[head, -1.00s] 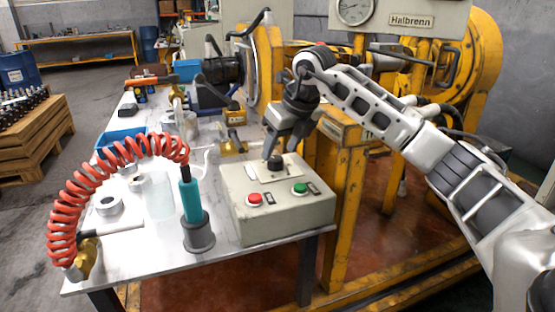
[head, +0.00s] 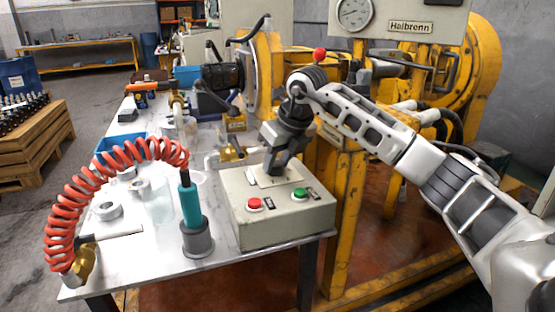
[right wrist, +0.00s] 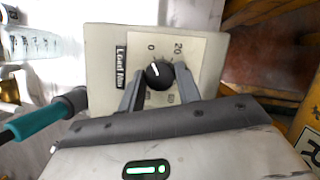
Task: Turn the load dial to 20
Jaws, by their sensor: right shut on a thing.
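The load dial is a black round knob (right wrist: 158,74) with a white pointer line on a pale plate marked "Load Nm", 0, 20 and further numbers. In the right wrist view the line points up and slightly left, toward the 0 side. The dial sits on top of the grey control box (head: 285,224). My left gripper is not in view.
A red button (head: 254,204) and a green button (head: 299,193) are on the box front of the dial. A teal-handled tool (head: 190,205) with a coiled red hose (head: 65,195) stands left of the box. A yellow machine frame (head: 348,220) stands close on the right.

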